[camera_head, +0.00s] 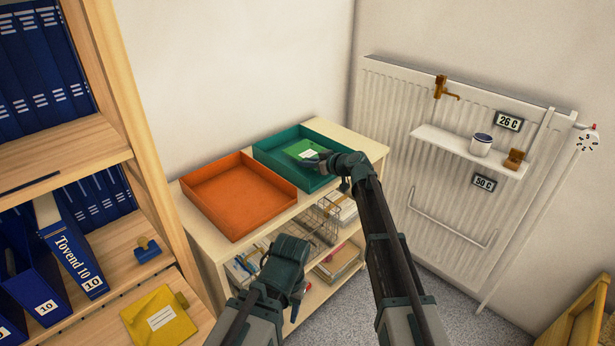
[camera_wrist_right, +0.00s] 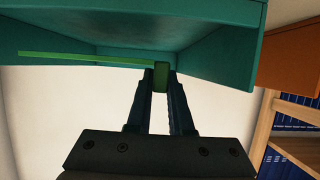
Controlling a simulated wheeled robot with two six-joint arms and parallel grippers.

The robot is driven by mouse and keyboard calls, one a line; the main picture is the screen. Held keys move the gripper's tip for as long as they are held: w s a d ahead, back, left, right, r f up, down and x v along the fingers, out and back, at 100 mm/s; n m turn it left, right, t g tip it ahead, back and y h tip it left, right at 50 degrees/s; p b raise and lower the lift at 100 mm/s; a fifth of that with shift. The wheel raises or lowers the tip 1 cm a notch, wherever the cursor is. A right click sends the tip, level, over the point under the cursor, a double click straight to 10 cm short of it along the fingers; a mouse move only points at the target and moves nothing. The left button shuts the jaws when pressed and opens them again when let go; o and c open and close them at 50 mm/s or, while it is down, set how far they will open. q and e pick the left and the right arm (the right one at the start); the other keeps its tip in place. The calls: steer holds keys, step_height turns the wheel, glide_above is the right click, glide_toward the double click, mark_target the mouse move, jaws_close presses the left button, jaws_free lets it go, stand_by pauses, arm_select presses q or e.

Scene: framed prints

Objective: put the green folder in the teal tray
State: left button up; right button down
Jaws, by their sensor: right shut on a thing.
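The green folder (camera_head: 303,149) is a flat bright green piece with a white label. It shows over the teal tray (camera_head: 268,151), inside its outline. My right gripper (camera_head: 323,161) is shut on the folder's near edge. In the right wrist view the folder (camera_wrist_right: 90,58) shows edge-on as a thin strip, with a thicker green tab between the fingertips (camera_wrist_right: 160,80). The teal tray (camera_wrist_right: 225,45) fills the top of that view. Whether the folder touches the tray floor is unclear. My left gripper (camera_head: 288,262) is low in front of the shelf unit; its fingers cannot be made out.
An empty orange tray (camera_head: 240,192) stands left of the teal one on the same cabinet. A bookcase with blue binders (camera_head: 70,250) and a yellow folder (camera_head: 160,318) is at left. A radiator (camera_head: 400,110) with a small shelf holding a mug (camera_head: 480,145) is at right.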

mark_target(308, 177)
steer(key=shift+f+b, duration=1.95)
steer(key=shift+r, duration=0.15)
steer(key=c, duration=0.8)
jaws_free()
